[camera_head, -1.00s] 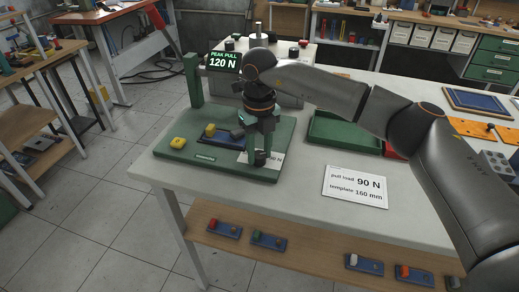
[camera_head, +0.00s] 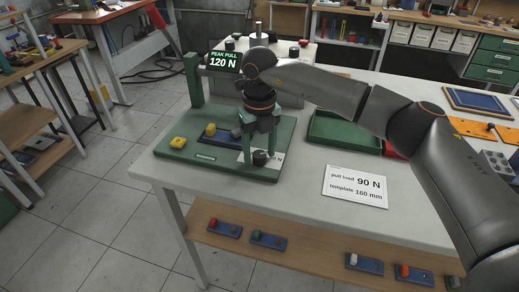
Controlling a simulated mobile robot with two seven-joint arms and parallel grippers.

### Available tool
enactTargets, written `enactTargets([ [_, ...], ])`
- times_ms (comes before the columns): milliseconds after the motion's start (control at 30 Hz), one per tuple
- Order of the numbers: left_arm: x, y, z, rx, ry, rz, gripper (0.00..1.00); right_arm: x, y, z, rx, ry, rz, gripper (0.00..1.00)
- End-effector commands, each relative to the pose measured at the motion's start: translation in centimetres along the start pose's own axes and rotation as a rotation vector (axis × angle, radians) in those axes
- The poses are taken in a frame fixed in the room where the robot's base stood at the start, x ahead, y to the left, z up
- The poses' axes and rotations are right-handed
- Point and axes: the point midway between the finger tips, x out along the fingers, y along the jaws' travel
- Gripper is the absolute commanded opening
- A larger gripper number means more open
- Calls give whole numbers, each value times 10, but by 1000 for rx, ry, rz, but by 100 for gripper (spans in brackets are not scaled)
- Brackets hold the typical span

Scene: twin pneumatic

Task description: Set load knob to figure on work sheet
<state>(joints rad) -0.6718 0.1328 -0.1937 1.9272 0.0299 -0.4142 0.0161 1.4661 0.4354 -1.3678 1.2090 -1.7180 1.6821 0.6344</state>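The black load knob (camera_head: 260,158) sits at the front right of the green tester base (camera_head: 215,170), on a white label whose visible end reads "0 N". My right gripper (camera_head: 260,146) points down at the knob, its fingers apart, one to each side. The fingertips are close to the knob; I cannot tell if they touch it. The work sheet (camera_head: 355,186) lies on the table to the right and reads "pull load 90 N, template 160 mm". The display (camera_head: 223,61) reads "PEAK PULL 120 N". My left gripper is not in view.
A green tray (camera_head: 345,131) lies behind the work sheet. Several small blue plates with coloured pieces lie on the lower shelf (camera_head: 315,254). The table's front right is clear.

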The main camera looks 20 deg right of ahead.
Motion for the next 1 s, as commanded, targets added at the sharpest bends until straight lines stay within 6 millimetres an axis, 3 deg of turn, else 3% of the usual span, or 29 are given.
enactTargets([
  [367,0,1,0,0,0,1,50,-3,0,0,-2,1,0,70],
  [567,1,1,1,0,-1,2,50,-35,0,1,-2,-3,0,70],
  [800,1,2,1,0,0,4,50,-88,0,0,-2,-2,0,70],
  [1000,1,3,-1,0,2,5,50,-116,0,0,-1,0,0,70],
])
